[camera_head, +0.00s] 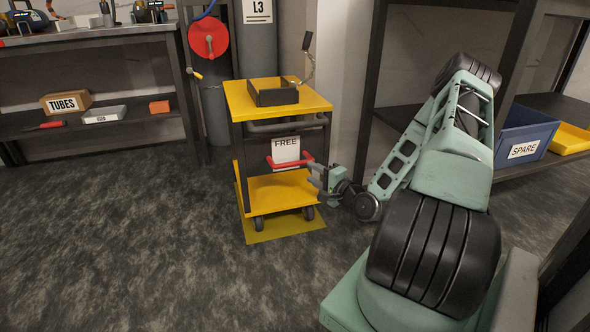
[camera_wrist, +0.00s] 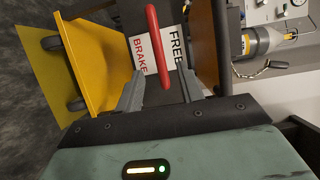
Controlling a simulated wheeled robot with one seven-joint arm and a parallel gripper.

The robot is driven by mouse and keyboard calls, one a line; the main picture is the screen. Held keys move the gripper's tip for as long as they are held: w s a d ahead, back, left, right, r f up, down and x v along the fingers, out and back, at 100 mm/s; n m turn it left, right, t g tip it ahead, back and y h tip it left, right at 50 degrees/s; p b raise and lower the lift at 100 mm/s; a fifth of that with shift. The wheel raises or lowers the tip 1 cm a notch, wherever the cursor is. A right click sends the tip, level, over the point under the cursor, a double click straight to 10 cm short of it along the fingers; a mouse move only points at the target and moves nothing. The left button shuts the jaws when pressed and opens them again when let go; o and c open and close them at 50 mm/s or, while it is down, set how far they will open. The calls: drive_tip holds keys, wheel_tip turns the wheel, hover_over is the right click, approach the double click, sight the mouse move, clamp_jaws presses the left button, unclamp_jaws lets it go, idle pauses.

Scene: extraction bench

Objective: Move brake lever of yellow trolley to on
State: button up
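The yellow trolley (camera_head: 278,190) stands on the floor with a yellow upper and lower shelf. Its red brake lever (camera_head: 290,163) runs across the lower part of a white sign (camera_head: 286,148) that reads FREE at the top. In the wrist view the lever (camera_wrist: 153,45) passes in front of the sign, which also shows BRAKE in red. My gripper (camera_head: 314,174) is at the right end of the lever, below the upper shelf. In the wrist view my gripper (camera_wrist: 160,86) is open, with the lever between its fingers. I cannot tell whether they touch it.
A dark open box (camera_head: 272,95) sits on the trolley's upper shelf. A yellow floor mark (camera_head: 285,228) lies under the trolley. A wall corner (camera_head: 342,90) and a rack with a blue SPARE bin (camera_head: 524,136) stand right. Floor at left is clear.

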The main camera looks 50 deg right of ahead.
sight(297, 164)
drive_tip(key=w+b, duration=0.1)
drive_tip(key=w, duration=0.2)
drive_tip(key=w+d+b, duration=0.1)
drive_tip(key=w, duration=0.2)
drive_tip(key=w+b, duration=0.1)
drive_tip(key=w, duration=0.2)
drive_tip(key=shift+d+f, duration=0.15)
drive_tip(key=shift+d, duration=0.1)
clamp_jaws()
